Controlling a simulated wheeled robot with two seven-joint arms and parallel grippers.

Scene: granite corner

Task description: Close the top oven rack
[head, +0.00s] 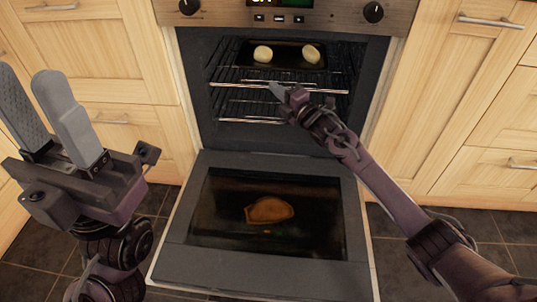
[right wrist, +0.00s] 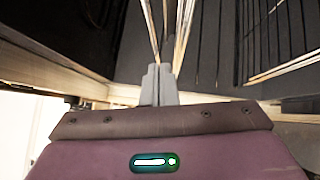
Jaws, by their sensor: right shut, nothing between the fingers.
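The top oven rack (head: 232,84) is a wire rack inside the open oven, its bright front bar running across the cavity. It looks pulled somewhat forward. A dark tray (head: 287,62) with two pale round items (head: 263,54) is at its back. My right gripper (head: 277,89) is shut and empty, its tips at the rack's front bar; whether they touch is unclear. In the right wrist view, the closed fingers (right wrist: 158,75) point at bright metal bars (right wrist: 168,30). My left gripper (head: 29,75) has its fingers apart and empty, left of the oven.
A lower rack (head: 245,121) sits beneath the top one. Wooden cabinets (head: 465,85) flank the oven. Dark floor tiles (head: 465,225) show at right.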

